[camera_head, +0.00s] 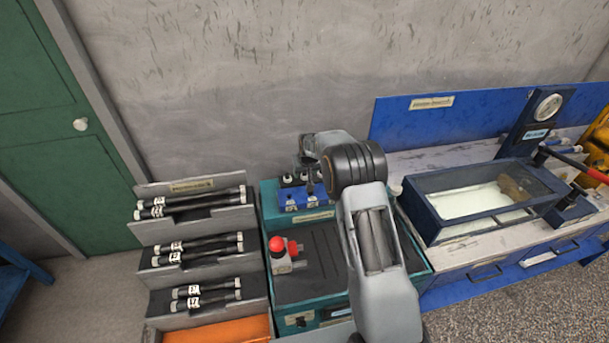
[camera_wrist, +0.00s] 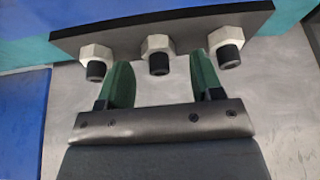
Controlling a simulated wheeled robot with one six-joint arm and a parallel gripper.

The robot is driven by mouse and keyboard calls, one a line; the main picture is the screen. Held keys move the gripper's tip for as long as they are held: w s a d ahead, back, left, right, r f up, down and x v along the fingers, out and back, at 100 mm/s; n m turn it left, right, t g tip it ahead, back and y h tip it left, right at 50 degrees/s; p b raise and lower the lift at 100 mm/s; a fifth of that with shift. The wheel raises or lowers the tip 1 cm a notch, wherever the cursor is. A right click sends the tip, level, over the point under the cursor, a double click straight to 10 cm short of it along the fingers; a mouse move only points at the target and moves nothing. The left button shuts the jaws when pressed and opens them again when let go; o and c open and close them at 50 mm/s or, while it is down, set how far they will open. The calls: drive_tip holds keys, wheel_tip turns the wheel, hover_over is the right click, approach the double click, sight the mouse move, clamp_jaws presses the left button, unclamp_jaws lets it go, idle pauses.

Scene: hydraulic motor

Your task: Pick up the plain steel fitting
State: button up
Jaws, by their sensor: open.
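Three steel hex fittings with dark threaded ends sit in a row on a dark bar (camera_wrist: 200,24) in the wrist view: left (camera_wrist: 95,58), middle (camera_wrist: 158,52) and right (camera_wrist: 228,55). They look much alike, so I cannot tell which is the plain steel one. My gripper (camera_wrist: 161,68) is open with green fingers. In this view its fingertips lie to either side of the middle fitting, with nothing clamped. In the head view my gripper (camera_head: 308,182) is over the blue fitting rack (camera_head: 292,200), and my arm hides part of it.
A teal bench (camera_head: 283,322) carries the rack and a red-topped block (camera_head: 285,262). A hose rack (camera_head: 160,260) stands left. Right are a blue-framed basin (camera_head: 440,220) and a gauge stand (camera_head: 540,115). A wall (camera_head: 240,70) rises behind.

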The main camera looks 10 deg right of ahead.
drive_tip(key=shift+w+f, duration=0.25)
drive_tip(key=shift+f, duration=0.35)
drive_tip(key=c, duration=1)
